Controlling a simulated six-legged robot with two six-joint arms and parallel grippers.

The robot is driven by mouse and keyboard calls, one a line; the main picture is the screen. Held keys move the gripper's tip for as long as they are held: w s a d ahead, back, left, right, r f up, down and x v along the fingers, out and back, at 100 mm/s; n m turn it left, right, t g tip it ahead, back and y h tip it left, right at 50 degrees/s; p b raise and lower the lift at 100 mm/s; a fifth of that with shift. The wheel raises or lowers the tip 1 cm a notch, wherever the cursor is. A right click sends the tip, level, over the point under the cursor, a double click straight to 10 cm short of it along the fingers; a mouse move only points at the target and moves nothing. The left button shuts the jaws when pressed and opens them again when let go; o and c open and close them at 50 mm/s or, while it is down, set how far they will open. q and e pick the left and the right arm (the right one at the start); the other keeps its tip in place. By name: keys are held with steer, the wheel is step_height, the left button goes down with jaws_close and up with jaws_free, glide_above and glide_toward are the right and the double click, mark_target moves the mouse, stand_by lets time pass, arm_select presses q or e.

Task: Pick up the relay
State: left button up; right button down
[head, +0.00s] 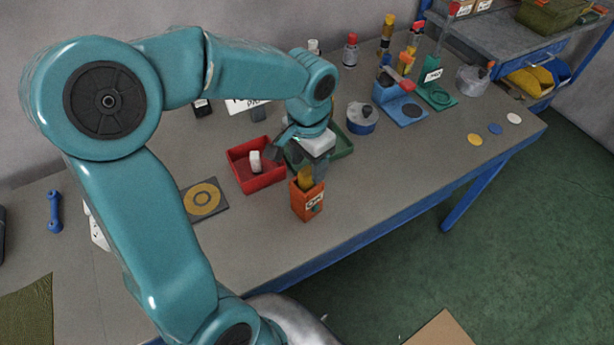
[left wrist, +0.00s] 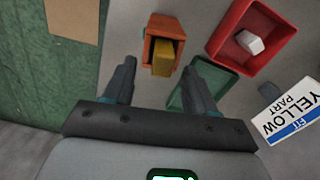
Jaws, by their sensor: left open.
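No label shows which part is the relay. A yellow block (head: 305,178) stands in an upright orange box (head: 307,203) near the table's front edge. In the left wrist view the yellow block (left wrist: 163,58) shows in the mouth of the orange box (left wrist: 161,28), ahead of and between the fingers. A white block (head: 255,161) lies in a red tray (head: 241,176), left of the orange box in the head view. My left gripper (head: 297,162) is open and empty, above and close behind the orange box. My right gripper is out of view.
A green tray (head: 343,143) is partly hidden behind my left gripper. A blue pot (head: 361,118) stands to its right. A sign reading "FIT YELLOW PART" (left wrist: 294,109) stands nearby. The table's front right is mostly clear.

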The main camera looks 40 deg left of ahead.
mark_target(306, 171)
arm_select(q)
steer(key=f, duration=0.3)
steer(key=shift+a+f, duration=0.25)
steer(key=shift+d, duration=0.15)
steer(key=shift+c, duration=0.9)
jaws_close()
